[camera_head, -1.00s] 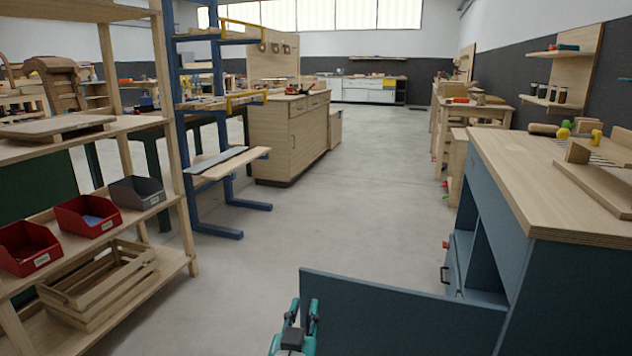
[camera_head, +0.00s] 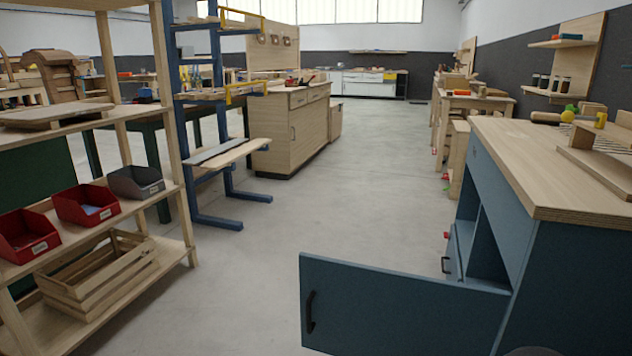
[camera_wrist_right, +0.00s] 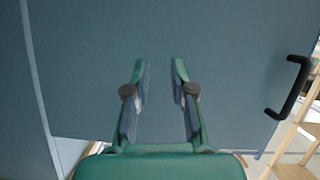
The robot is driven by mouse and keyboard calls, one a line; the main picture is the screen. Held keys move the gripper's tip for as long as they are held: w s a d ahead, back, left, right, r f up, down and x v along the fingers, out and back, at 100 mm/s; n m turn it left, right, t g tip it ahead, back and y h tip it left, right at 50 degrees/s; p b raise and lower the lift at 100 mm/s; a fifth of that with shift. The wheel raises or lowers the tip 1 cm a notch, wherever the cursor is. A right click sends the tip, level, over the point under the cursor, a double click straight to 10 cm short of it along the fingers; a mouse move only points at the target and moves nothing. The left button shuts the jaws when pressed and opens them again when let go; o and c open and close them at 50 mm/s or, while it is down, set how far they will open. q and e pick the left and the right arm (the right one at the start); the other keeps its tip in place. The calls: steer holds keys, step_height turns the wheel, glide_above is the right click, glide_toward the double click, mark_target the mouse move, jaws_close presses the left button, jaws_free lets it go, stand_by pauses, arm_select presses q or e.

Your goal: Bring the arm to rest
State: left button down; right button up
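My right gripper (camera_wrist_right: 160,80) shows in the right wrist view. Its two fingers are apart with nothing between them. They point at a flat blue panel, which looks like the cabinet door (camera_wrist_right: 225,75); I cannot tell how near it is. A black handle (camera_wrist_right: 291,90) is to the right of the fingers, apart from them. In the head view the blue door (camera_head: 410,308) stands open from the blue cabinet (camera_head: 570,280), with its black handle (camera_head: 310,312) near the left edge. My left gripper is in neither current view.
A wooden shelf (camera_head: 195,250) at left carries red bins (camera_head: 88,204), a grey bin (camera_head: 136,182) and a wooden crate (camera_head: 100,275). A blue rack (camera_head: 215,222) stands behind it. The wooden worktop (camera_head: 510,165) is at right. The grey floor (camera_head: 345,195) between is clear.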

steer(key=s+d+f+g+y+b, duration=0.1)
steer(key=s+f+g+y, duration=0.15)
steer(key=s+f, duration=0.5)
steer(key=s+d+f+g+y+b, duration=0.1)
steer(key=s+f+g, duration=0.25)
steer(key=f, duration=0.65)
steer(key=s+a+f+g+y, duration=0.2)
steer(key=s+a+g+y, duration=0.15)
steer(key=s, duration=0.65)
steer(key=s+a+f+g+y, duration=0.25)
steer(key=s+a, duration=0.25)
steer(key=s, duration=0.5)
step_height(320, 180, up, 38)
steer(key=p, duration=3.8)
steer(key=shift+w+d+h, duration=0.3)
steer(key=shift+h, duration=0.05)
steer(key=shift+f, duration=0.15)
